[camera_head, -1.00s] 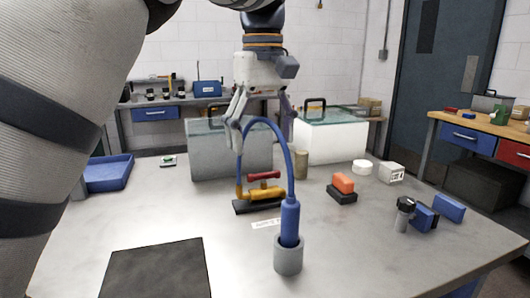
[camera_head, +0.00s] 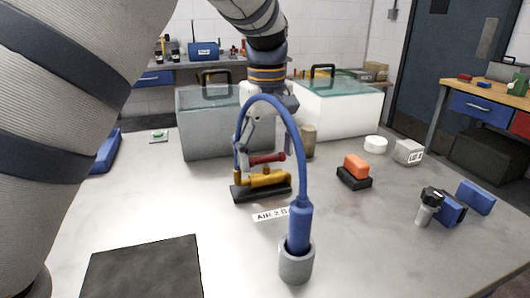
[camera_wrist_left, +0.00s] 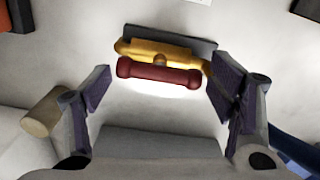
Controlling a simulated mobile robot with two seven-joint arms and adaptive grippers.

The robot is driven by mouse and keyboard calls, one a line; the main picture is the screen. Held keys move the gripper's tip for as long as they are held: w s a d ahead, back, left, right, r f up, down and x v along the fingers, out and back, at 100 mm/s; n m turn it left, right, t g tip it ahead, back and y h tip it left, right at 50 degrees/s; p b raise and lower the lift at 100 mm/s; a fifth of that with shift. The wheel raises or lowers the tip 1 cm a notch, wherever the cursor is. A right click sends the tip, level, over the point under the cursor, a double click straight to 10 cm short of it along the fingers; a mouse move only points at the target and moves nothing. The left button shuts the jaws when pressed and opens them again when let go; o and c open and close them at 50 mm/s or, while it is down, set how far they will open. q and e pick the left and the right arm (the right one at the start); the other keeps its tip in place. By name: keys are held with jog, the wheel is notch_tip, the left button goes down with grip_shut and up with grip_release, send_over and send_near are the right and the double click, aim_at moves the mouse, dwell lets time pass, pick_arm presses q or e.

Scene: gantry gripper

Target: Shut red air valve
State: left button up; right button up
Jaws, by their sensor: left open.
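The air valve has a red bar handle (camera_head: 267,158) above a yellow body (camera_head: 264,179) on a black base (camera_head: 245,193). The handle runs along the body, roughly parallel to it. My left gripper (camera_head: 264,152) points down at the handle, behind the blue hose in the head view. In the left wrist view the red handle (camera_wrist_left: 158,72) lies crosswise between the two open fingers, just ahead of the fingertips. It looks ungripped; whether any finger touches it I cannot tell. The right gripper is not in view.
A blue hose (camera_head: 299,150) arches over the valve from a blue nozzle in a grey cup (camera_head: 296,262). A grey tank (camera_head: 205,132) and a white tank (camera_head: 345,112) stand behind. An orange-and-black block (camera_head: 356,167) sits right.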

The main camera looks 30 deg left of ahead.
pick_arm(q)
jog(key=shift+f, duration=0.3)
jog(key=c, duration=0.8)
jog(key=shift+m, duration=0.3)
jog(key=m, duration=1.7)
jog(key=shift+m, duration=0.3)
